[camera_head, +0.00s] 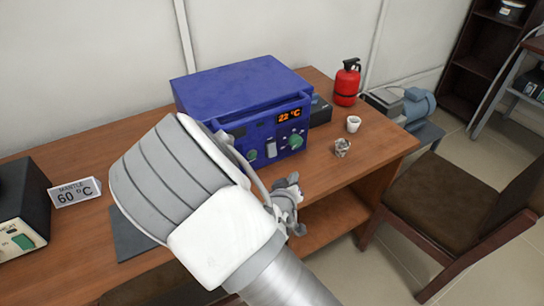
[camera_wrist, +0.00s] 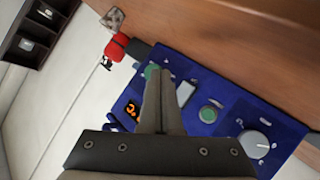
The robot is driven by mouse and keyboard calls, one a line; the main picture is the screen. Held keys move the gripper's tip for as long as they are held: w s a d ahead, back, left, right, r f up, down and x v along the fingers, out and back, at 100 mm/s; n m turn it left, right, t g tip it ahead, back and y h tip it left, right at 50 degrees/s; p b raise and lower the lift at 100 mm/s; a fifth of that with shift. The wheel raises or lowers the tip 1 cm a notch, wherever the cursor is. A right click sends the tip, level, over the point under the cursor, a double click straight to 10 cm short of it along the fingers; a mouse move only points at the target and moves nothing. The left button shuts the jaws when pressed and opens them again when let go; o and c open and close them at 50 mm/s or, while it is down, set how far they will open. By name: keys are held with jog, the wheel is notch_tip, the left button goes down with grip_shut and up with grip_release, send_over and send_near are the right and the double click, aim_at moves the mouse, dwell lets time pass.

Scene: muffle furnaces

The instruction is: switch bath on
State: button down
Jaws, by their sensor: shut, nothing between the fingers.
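The blue bath unit (camera_head: 240,85) stands on the wooden table, its front panel facing me. In the wrist view the panel (camera_wrist: 228,122) appears rotated, with the rocker switch (camera_wrist: 185,93), a green knob (camera_wrist: 208,113) and a large grey dial (camera_wrist: 257,143). My gripper (camera_wrist: 156,74) is shut and empty, its tips overlapping the other green knob. I cannot tell whether they touch. My arm hides the panel's left part in the head view.
A red fire extinguisher (camera_head: 347,82), a white cup (camera_head: 353,124) and a small crumpled-looking grey item (camera_head: 342,148) stand right of the unit. A sign (camera_head: 76,193) reading "MANTLE 60 °C" and a dark device (camera_head: 22,210) are at left. A brown chair (camera_head: 450,205) stands right.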

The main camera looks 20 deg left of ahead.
jog(key=shift+w+a+f+b, duration=0.15)
jog(key=shift+w+a+f, duration=0.05)
jog(key=shift+w+a, duration=0.85)
jog(key=shift+w+a+f+b, duration=0.1)
jog(key=shift+w+a+f, duration=0.15)
jog(key=shift+w+a, duration=0.75)
jog(key=shift+w+a+f+b, duration=0.2)
jog(key=shift+w+a, duration=0.6)
jog(key=shift+a, duration=0.45)
jog(key=shift+w+a, duration=0.25)
jog(key=shift+a, duration=0.05)
jog(key=shift+w+a, duration=0.25)
dwell(0.6)
jog(key=shift+s+d, duration=0.1)
jog(key=shift+s+d, duration=0.45)
jog(key=shift+d, duration=0.05)
jog(key=shift+s+d+r+p, duration=0.2)
jog(key=shift+s+d+p, duration=0.05)
jog(key=shift+s+d, duration=0.65)
jog(key=shift+s+d+r+p, duration=0.15)
jog(key=shift+s+d+p, duration=0.1)
jog(key=shift+s+d, duration=0.6)
